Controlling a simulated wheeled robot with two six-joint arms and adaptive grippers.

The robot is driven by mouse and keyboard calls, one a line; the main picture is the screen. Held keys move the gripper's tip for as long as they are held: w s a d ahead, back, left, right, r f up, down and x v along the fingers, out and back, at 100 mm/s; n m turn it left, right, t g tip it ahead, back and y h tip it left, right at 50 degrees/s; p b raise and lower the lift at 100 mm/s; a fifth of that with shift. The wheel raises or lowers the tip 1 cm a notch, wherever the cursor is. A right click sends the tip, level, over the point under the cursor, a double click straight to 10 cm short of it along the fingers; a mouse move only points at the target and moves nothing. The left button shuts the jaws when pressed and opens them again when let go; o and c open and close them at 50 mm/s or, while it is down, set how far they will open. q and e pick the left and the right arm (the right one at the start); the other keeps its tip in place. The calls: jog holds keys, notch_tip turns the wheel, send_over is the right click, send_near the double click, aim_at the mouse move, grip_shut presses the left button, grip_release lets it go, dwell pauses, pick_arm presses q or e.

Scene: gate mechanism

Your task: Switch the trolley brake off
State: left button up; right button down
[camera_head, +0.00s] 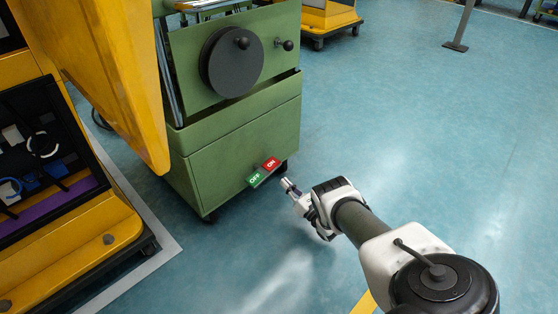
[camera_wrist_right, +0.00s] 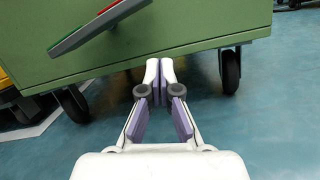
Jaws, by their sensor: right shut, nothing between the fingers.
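The green trolley (camera_head: 245,130) stands on castors on the blue floor, and its lower front shows in the right wrist view (camera_wrist_right: 190,22). Low on its front is the brake pedal, with a green OFF end (camera_head: 254,179) on the left and a red ON end (camera_head: 271,163) on the right. In the right wrist view the pedal (camera_wrist_right: 98,25) sticks out, tilted, at the upper left. My right gripper (camera_head: 287,184) is shut and empty, just right of the pedal and apart from it. Its fingertips (camera_wrist_right: 160,62) point at the trolley's lower edge. My left gripper is not in view.
A black disc (camera_head: 225,68) with a knob is on the trolley's upper front. A yellow cabinet (camera_head: 75,250) with a dark tray stands at the left. A post (camera_head: 460,30) stands at the back right. The floor right of the trolley is clear.

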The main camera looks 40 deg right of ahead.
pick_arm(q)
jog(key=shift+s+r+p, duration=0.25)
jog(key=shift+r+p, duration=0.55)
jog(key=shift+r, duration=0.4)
pick_arm(e)
jog(key=v, duration=0.6)
jog(key=shift+d, duration=0.3)
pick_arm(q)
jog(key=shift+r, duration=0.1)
pick_arm(e)
jog(key=shift+s, duration=0.1)
